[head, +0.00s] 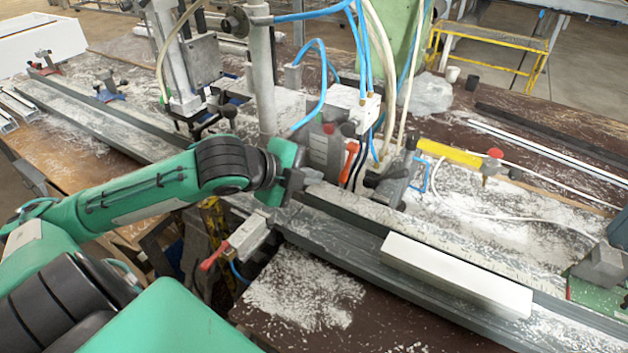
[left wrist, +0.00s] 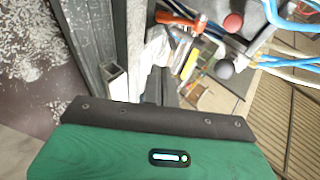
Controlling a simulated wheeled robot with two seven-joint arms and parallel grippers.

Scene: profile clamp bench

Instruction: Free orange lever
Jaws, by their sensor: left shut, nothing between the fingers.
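The orange lever (head: 349,162) stands tilted on the grey clamp unit in the middle of the bench, beside hoses and a dark knob. In the left wrist view the orange lever (left wrist: 176,19) is at the top, near a red button. My left gripper (head: 294,186) is shut and empty, just left of the lever and apart from it, above the profile rail. My right gripper is not in view.
A light metal profile (head: 457,273) lies on the dark rail at front right. Blue hoses (head: 325,85) and white cables hang close around the clamp unit. A red-handled clamp (head: 232,247) sits in front of the rail. White shavings cover much of the bench.

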